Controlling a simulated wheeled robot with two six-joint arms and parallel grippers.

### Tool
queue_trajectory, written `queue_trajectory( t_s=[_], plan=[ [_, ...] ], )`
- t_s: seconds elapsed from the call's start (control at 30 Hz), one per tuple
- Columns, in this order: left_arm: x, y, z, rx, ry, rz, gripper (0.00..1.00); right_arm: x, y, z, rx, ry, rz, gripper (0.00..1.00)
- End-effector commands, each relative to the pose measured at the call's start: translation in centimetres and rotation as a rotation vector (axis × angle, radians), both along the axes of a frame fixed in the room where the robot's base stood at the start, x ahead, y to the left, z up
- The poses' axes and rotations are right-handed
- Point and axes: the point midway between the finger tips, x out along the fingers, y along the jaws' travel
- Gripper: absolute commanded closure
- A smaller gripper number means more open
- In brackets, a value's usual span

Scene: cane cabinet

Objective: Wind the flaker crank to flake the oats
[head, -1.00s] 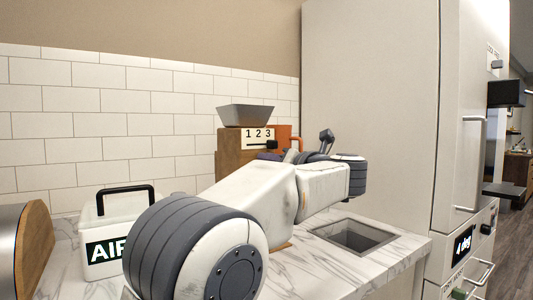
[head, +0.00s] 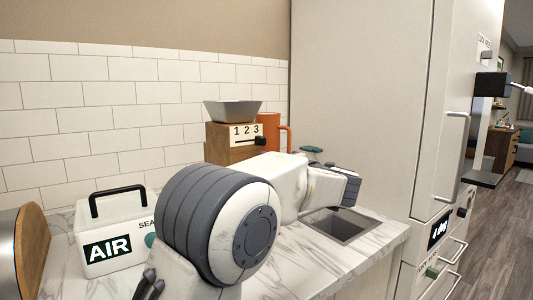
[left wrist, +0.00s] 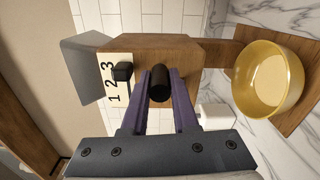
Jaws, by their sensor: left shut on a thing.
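The flaker is a wooden box (head: 228,153) with a grey metal hopper (head: 233,111) on top and a white 1 2 3 scale with a black slider near the 3. In the left wrist view the flaker body (left wrist: 185,52) lies sideways. My left gripper (left wrist: 160,74) has its purple fingers either side of a black crank knob (left wrist: 160,88) and is shut on it. In the head view my left forearm hides the gripper and crank. A gold bowl (left wrist: 268,80) stands beside the flaker; its inside looks pale, and I cannot make out any flakes.
An orange mug (head: 271,131) stands behind the flaker. A white box marked AIR (head: 110,238) is at the left. A square opening (head: 341,226) is in the marble counter. A tall pale cabinet (head: 365,100) closes off the right. A small white block (left wrist: 215,117) is near the bowl.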

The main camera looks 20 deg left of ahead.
Motion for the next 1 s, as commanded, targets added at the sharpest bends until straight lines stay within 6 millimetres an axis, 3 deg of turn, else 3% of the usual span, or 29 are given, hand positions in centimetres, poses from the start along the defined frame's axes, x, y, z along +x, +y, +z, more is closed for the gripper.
queue_trajectory(
  t_s=[0.23,0.77,0.8,0.87,1.0],
  plan=[
    [0.2,-0.25,-0.18,0.053,0.068,-0.003,1.0,0.0,0.0,1.0,0.0,0.0,0.0,0.43],
    [0.26,-0.29,-0.42,0.068,0.088,-0.003,1.0,0.0,0.0,1.11,0.0,0.0,0.0,0.43],
    [0.26,-0.29,-0.42,0.068,0.088,-0.003,0.69,0.0,0.0,1.11,0.0,0.0,0.0,0.43],
    [0.26,-0.29,-0.42,0.067,0.087,-0.003,0.46,0.0,0.0,1.11,0.0,0.0,0.0,0.43],
    [0.24,-0.25,-0.42,0.067,0.087,-0.002,0.43,0.0,0.0,1.11,0.0,0.0,0.0,0.43]
  ],
)
